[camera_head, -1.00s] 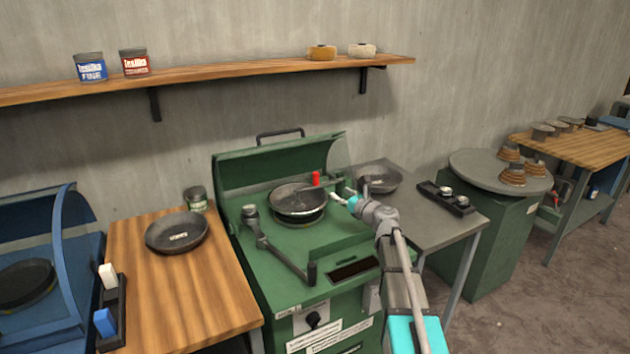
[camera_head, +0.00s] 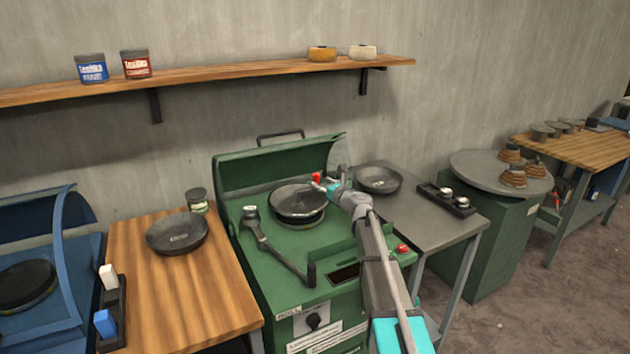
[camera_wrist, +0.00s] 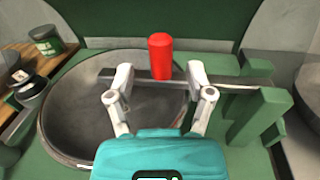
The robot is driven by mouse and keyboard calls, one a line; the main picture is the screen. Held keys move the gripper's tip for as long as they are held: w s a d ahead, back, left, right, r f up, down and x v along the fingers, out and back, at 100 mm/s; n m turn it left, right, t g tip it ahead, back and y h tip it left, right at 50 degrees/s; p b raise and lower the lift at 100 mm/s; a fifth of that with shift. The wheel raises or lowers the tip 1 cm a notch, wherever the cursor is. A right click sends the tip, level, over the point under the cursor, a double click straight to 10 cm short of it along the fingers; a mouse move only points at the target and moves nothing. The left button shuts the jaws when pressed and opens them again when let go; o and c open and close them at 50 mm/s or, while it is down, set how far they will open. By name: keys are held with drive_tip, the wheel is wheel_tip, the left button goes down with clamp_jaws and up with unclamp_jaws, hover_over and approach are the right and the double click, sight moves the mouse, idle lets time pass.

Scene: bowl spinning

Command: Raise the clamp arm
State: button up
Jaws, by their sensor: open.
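The clamp arm is a thin dark bar (camera_wrist: 234,82) that runs across the bowl's far rim to a green bracket (camera_wrist: 262,112) at the right in the wrist view. Its upright red handle (camera_wrist: 160,55) stands at the bar's left part; it also shows in the head view (camera_head: 316,177). My gripper (camera_wrist: 160,74) is open, with one finger on each side of the red handle. Gaps show on both sides, so it does not grip the handle. The head view shows my gripper (camera_head: 326,186) at the handle, partly covering the bracket area.
A dark bowl (camera_head: 297,198) sits in the green machine (camera_head: 270,285), under its raised hood (camera_head: 270,165). A second lever (camera_head: 280,250) lies across the machine's front left. A wooden table (camera_head: 205,275) is left; a grey table (camera_head: 440,225) with another bowl (camera_head: 378,179) is right.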

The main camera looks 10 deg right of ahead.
sight(317, 180)
drive_tip(key=shift+x, duration=1.9)
drive_tip(key=shift+c, duration=0.3)
clamp_jaws()
drive_tip(key=shift+a, duration=0.25)
